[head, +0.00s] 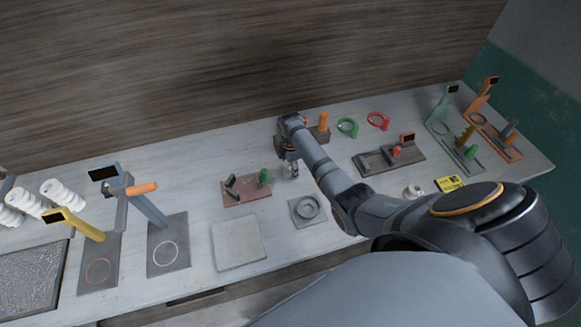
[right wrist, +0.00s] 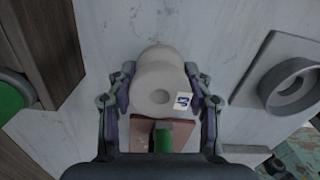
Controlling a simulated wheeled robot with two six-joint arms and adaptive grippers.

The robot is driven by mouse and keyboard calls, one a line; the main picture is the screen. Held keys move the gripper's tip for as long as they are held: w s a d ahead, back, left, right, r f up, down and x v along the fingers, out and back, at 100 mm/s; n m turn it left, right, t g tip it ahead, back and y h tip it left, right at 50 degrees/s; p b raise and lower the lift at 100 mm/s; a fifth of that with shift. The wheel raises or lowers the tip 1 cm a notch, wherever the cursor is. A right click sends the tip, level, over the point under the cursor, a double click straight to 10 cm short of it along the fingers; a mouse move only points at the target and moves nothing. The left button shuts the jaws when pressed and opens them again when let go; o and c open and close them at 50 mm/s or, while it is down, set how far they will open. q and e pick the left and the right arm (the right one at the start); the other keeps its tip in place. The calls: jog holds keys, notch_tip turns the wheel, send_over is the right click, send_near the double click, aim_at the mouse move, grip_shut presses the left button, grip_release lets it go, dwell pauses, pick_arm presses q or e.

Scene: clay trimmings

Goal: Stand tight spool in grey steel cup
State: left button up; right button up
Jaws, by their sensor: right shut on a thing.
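The spool (right wrist: 155,62) is pale grey with a round hollow in its end and a small white-and-blue label. My right gripper (right wrist: 160,100) is shut on it, one finger on each side. In the head view my right gripper (head: 290,165) is over the middle of the table, behind the cup, and the spool is mostly hidden. The grey round cup (head: 298,216) sits on a square plate at the front middle, its inside looking empty. The cup also shows at the right of the right wrist view (right wrist: 264,88), apart from the spool. My left gripper is not in view.
A reddish base (head: 240,198) with a green peg is left of the cup. A pale square slab (head: 238,243) lies at the front. A wooden block with an orange peg (head: 323,121) stands behind my gripper. Another small whitish piece (head: 413,191) lies to the right.

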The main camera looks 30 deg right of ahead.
jog(key=o, duration=1.3)
jog(key=shift+o, duration=0.2)
